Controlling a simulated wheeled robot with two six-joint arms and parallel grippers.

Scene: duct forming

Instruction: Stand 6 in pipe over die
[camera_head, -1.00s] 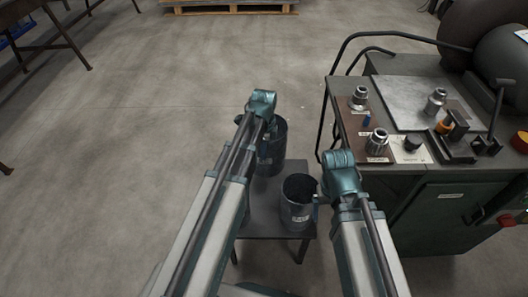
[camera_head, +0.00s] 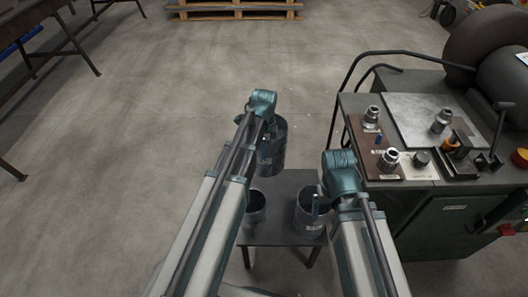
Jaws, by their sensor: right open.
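My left gripper (camera_head: 264,142) is shut on the wall of a dark grey pipe (camera_head: 276,155), the largest one in view. It holds the pipe upright, off the small table. The pipe's label is too small to read, and my gripper hides part of its near side. My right gripper (camera_head: 317,203) is open at the labelled dark pipe (camera_head: 306,222) on the table; whether they touch I cannot tell. Silver stepped cylinders stand on the machine bench: one at the back (camera_head: 372,116), one at the front (camera_head: 390,159), one on the metal plate (camera_head: 441,120). Which is the die I cannot tell.
A narrower pipe (camera_head: 256,207) stands on the small dark table (camera_head: 283,190), partly behind my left arm. The machine bench (camera_head: 440,218) with a bent rail (camera_head: 347,72) stands at right. A pallet (camera_head: 235,10) lies far back. The floor between is clear.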

